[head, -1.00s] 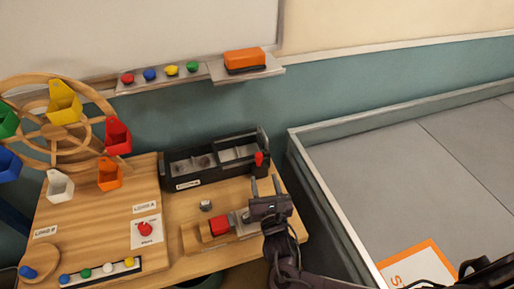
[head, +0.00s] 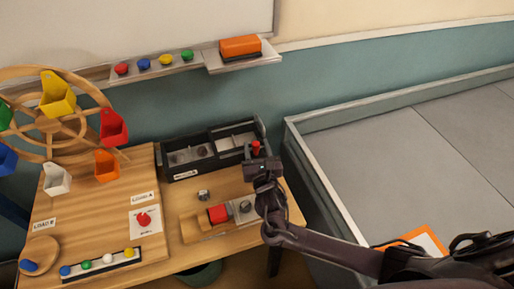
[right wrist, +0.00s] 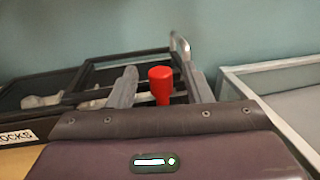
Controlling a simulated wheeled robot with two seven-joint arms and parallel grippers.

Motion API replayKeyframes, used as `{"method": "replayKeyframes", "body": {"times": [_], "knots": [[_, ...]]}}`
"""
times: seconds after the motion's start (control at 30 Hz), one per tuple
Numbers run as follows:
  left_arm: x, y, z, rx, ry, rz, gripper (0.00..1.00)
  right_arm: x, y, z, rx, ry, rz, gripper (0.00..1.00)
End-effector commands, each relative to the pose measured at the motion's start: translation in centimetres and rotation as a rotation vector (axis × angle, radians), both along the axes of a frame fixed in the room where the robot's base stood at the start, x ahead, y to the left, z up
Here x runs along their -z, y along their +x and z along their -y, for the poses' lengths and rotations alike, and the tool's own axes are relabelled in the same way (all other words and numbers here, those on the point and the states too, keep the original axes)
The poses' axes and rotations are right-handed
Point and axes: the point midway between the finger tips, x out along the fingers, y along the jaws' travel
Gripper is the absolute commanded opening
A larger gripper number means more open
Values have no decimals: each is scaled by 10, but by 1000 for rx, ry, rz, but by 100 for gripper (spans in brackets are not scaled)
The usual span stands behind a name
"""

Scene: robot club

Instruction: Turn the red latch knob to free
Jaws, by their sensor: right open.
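The red latch knob (head: 256,147) stands at the right end of the black box (head: 216,163) at the back right of the table. My right gripper (head: 257,154) is at that end of the box. In the right wrist view the red knob (right wrist: 161,84) shows upright between the two grey fingers (right wrist: 160,88), which are open with gaps on both sides. I cannot tell how far the fingers reach along the knob. My left gripper is not in view.
A wooden block with a red piece (head: 218,214) lies in front of the box. A wooden wheel with coloured cups (head: 113,128) stands at the left. A low-walled grey-floored area (head: 370,150) lies to the right of the table.

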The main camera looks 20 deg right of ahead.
Motion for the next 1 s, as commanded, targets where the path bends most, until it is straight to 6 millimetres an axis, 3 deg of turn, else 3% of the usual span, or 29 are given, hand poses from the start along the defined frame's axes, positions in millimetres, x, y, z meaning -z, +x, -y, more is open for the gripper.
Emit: {"method": "replayKeyframes", "body": {"times": [0.1,0.47,0.77,1.0], "knots": [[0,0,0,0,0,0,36,0,0,0,0,0,0,45],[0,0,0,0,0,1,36,0,0,0,0,0,0,0],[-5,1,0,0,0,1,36,-1,-1,2,-43,-3,-1,0],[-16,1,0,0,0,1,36,-2,0,5,-186,-7,-2,0]]}}
